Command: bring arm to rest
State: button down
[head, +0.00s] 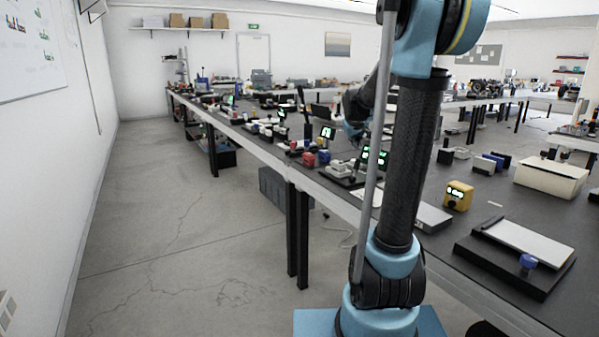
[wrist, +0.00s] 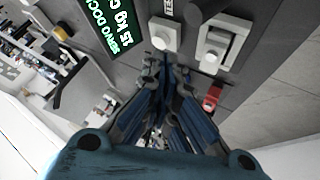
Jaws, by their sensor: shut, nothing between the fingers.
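My gripper (wrist: 167,74) shows in the wrist view with its blue and grey fingers drawn together, shut and empty. It points at a grey panel with a white square button (wrist: 164,35) just beyond the fingertips. I cannot tell whether the fingertips touch the panel. In the head view my blue and black arm rises at the right of centre and bends over at the top. The far end of my arm is partly hidden behind the upright link, above the long bench (head: 436,260).
A white rocker switch (wrist: 222,42), a green-lit display (wrist: 95,30) and a small red part (wrist: 212,98) are near the gripper. A yellow box (head: 458,196), a white bin (head: 551,177) and a black tray (head: 500,270) stand on the bench. The floor (head: 190,250) at left is clear.

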jog(key=s+a+f+m+g+y, duration=0.1)
jog(key=s+a+f+m, duration=0.15)
jog(key=s, duration=0.95)
jog(key=s+a+f+m+y, duration=0.1)
jog(key=s+a+f, duration=0.15)
jog(key=s, duration=1.05)
jog(key=s+f+g, duration=0.5)
jog(key=s+f, duration=0.8)
jog(key=s, duration=0.5)
jog(key=shift+s+d+f, duration=0.15)
jog(key=shift+f, duration=0.1)
jog(key=shift+w+f, duration=0.2)
jog(key=shift+w, duration=0.3)
jog(key=shift+s, duration=0.15)
